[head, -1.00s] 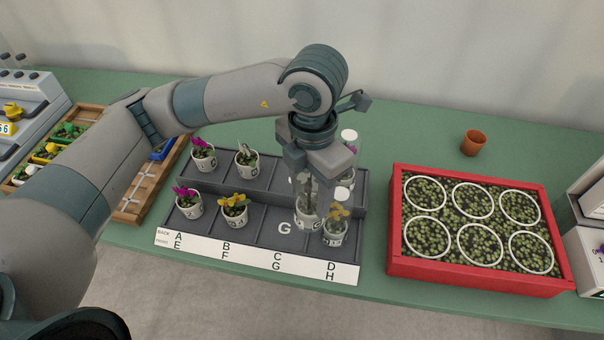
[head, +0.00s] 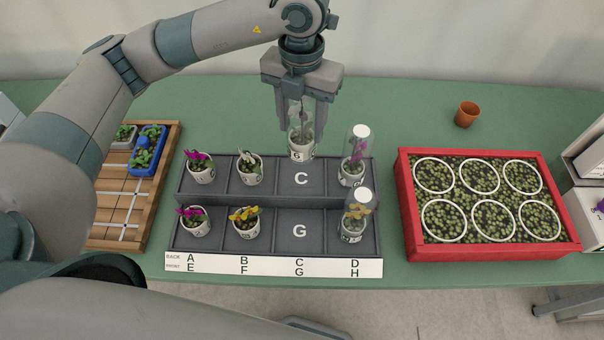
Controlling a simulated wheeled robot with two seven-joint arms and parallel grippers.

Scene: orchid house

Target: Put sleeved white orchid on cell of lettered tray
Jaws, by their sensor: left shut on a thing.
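My left gripper (head: 303,118) is shut on a sleeved orchid (head: 302,149), a pale pot in a clear sleeve. It holds the pot upright at the back of the lettered tray (head: 212,240), just behind and above the letter of cell C (head: 301,179). I cannot tell whether the pot touches the tray. The fingers partly hide the bloom, so its colour is unclear. Cells C and G (head: 300,231) show bare floors with their letters. My right gripper is not in view.
Sleeved pots stand in D (head: 351,175) and H (head: 353,229), close on the right. Unsleeved orchids fill A (head: 200,170), B (head: 249,171), E (head: 194,223) and F (head: 245,225). A red crate (head: 412,239) is right of the tray; a terracotta pot (head: 466,114) stands behind.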

